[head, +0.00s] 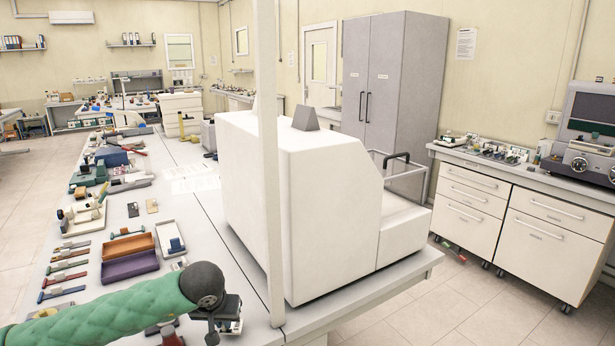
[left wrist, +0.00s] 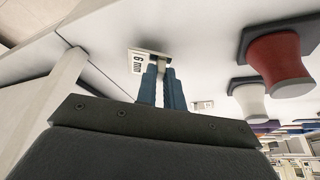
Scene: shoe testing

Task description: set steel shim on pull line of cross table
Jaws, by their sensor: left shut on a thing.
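My left arm comes in from the left in the head view, and its dark wrist and gripper (head: 222,322) hang low over the front of the long table (head: 215,237). In the left wrist view the two blue fingers of the left gripper (left wrist: 162,76) are closed together on a small pale piece (left wrist: 163,66), which looks like the steel shim. The fingers hide most of it. My right gripper is not in view.
A large white machine (head: 305,200) fills the table's right side, with a pale upright post (head: 268,150) before it. Orange and purple trays (head: 130,268) and tools lie left. Red and white knob-shaped things (left wrist: 275,60) stand near the fingers in the wrist view.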

